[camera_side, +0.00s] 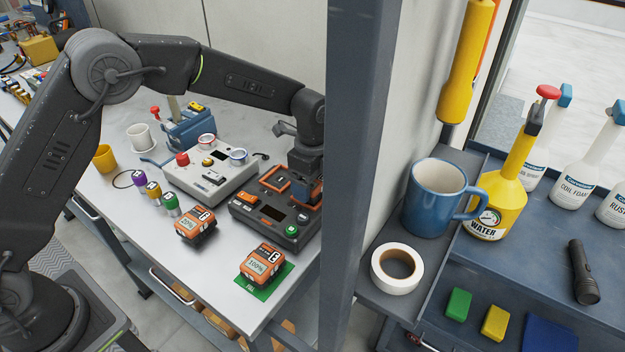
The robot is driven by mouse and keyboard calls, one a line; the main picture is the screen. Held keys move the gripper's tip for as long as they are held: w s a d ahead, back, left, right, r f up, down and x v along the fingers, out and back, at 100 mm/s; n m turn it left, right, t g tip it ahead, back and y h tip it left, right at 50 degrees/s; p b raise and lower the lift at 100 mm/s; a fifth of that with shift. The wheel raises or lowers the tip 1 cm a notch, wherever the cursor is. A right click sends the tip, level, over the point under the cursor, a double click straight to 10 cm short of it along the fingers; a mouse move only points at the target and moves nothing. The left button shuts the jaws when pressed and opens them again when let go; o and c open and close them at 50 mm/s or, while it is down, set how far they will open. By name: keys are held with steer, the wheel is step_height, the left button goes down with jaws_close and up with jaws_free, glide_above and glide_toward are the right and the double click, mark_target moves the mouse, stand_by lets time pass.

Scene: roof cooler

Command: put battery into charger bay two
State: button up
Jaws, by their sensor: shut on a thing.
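The charger (262,217) is a dark, low box on the white bench, with an orange-framed bay (273,183) that looks empty. My gripper (306,190) points down over the charger's right side, beside the grey post. It is shut on a battery (316,192), of which only a bit of orange shows. The post and my fingers hide most of it, so I cannot tell whether it sits in a bay or just above one. An orange and dark battery reading 100% (262,262) lies on a green mat. Another, reading 20% (196,224), lies on the bench left of it.
The grey post (350,180) stands close to my gripper's right. A light control box (210,178) sits behind the charger. Purple, yellow and green capped cylinders (153,190) stand left. A blue mug (437,200) and tape roll (397,268) are on the right shelf.

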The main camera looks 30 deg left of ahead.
steer(key=o, duration=1.1)
steer(key=shift+f, duration=0.15)
steer(key=s+a+r+n+t, duration=0.1)
steer(key=s+a+r+n, duration=0.1)
steer(key=r, duration=0.7)
steer(key=s+a+r+n, duration=0.1)
steer(key=s+r, duration=0.1)
steer(key=r, duration=0.7)
steer(key=s+a+r+n+t, duration=0.2)
steer(key=s+a+r+n, duration=0.25)
steer(key=s, duration=0.45)
steer(key=s+a+f+n+t, duration=0.1)
steer(key=s+a+f+n, duration=0.1)
steer(key=s+n, duration=0.3)
steer(key=s+a+f+n+t, duration=0.1)
steer(key=s+n, duration=0.4)
steer(key=s, duration=0.6)
steer(key=shift+s+a+f+t, duration=0.35)
steer(key=shift+a+f, duration=0.2)
steer(key=shift+a, duration=0.3)
